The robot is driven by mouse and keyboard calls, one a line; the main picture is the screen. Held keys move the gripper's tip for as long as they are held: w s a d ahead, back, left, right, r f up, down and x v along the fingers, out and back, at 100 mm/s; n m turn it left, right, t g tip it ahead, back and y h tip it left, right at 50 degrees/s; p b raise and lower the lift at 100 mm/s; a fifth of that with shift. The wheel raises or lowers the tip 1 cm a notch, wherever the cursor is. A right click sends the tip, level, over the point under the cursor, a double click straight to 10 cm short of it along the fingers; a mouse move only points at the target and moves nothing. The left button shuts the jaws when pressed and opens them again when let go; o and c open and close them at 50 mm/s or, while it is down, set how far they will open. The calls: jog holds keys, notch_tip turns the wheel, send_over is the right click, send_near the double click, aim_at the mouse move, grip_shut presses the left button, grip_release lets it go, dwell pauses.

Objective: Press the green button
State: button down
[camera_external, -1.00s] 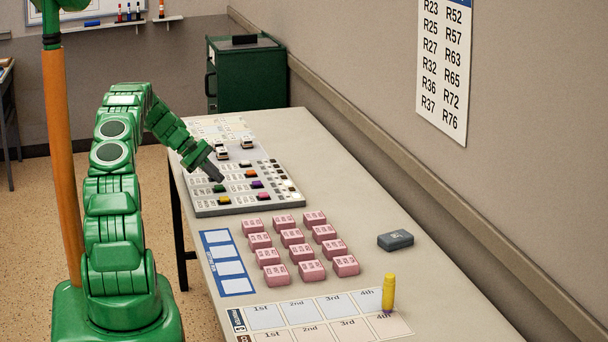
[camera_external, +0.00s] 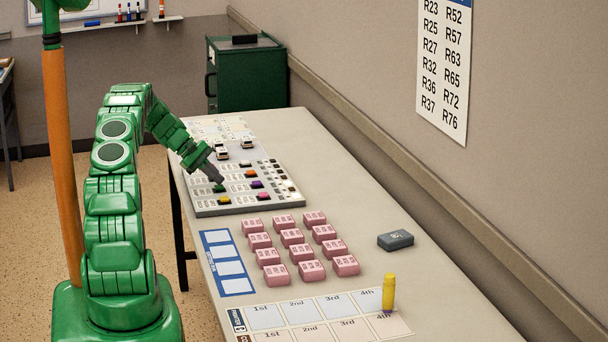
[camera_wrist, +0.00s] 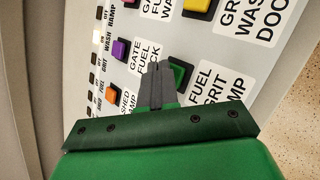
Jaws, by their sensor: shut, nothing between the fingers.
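The green button (camera_external: 219,188) is on the grey control panel (camera_external: 245,208) on the table. It also shows in the wrist view (camera_wrist: 177,73), partly hidden behind my fingers. My gripper (camera_external: 217,178) is shut with nothing between its fingers. Its tips are right at the green button; I cannot tell whether they touch it or press it down. In the wrist view my gripper (camera_wrist: 157,75) overlaps the button's left side. A label reading "FUEL GRIT" with a partly hidden word is beside the button.
Yellow (camera_external: 224,200), purple (camera_external: 257,184), orange (camera_external: 251,173) and magenta (camera_external: 264,195) buttons sit close by on the panel. Several pink blocks (camera_external: 292,237), a grey block (camera_external: 395,239) and a yellow cylinder (camera_external: 388,290) are on the table. The table's right side is mostly clear.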

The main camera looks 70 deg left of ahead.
aim_at(220, 185)
jog(key=shift+f, duration=0.2)
jog(key=shift+r, duration=0.45)
jog(key=shift+r, duration=0.1)
dwell(0.4)
jog(key=shift+r, duration=2.85)
